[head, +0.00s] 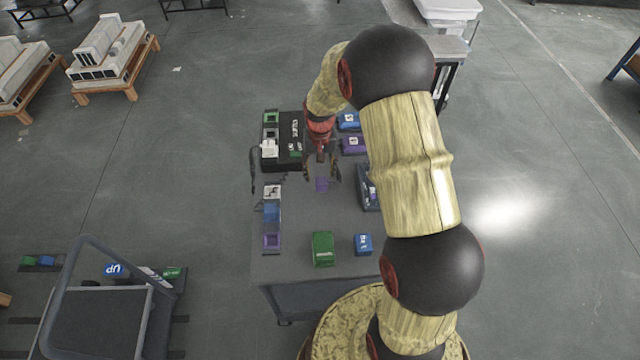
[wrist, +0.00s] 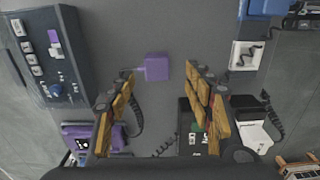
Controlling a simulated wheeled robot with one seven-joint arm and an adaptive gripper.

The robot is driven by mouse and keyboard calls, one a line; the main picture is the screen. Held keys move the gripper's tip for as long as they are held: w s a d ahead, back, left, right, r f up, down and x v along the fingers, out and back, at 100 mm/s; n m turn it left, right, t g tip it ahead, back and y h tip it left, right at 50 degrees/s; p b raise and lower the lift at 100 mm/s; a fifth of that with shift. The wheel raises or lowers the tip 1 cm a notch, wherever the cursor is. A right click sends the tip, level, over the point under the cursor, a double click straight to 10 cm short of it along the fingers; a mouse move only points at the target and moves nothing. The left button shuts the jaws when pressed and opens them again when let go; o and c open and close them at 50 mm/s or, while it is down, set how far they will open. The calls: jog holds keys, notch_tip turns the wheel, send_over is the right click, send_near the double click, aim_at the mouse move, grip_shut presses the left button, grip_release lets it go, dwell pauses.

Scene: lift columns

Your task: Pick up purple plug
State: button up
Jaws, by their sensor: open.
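The purple plug (head: 322,184) is a small purple block lying on the grey table, near the middle of the tabletop. In the wrist view the purple plug (wrist: 156,67) lies just beyond and between the fingertips, nearer the left one. My gripper (head: 321,172) hangs over the table with its fingers apart, close to the plug. In the wrist view my gripper (wrist: 158,74) is open with nothing between its fingers. I cannot tell the exact height of the fingertips above the table.
On the grey table (head: 300,205) stand a green box (head: 323,248), a blue box (head: 363,244), a panel strip (head: 272,215) at left, a black unit (head: 283,155) at the back left, and blue (head: 348,122) and purple (head: 354,145) boxes behind. A control box (wrist: 58,60) stands beside my fingers.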

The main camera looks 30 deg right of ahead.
aim_at(321, 180)
jog(key=f, duration=0.2)
jog(key=f+b, duration=0.1)
jog(key=f, duration=0.4)
jog(key=shift+d+f, duration=0.15)
jog(key=shift+d, duration=0.1)
jog(key=shift+c, duration=0.4)
jog(key=c, duration=1.1)
jog(key=shift+c, duration=0.5)
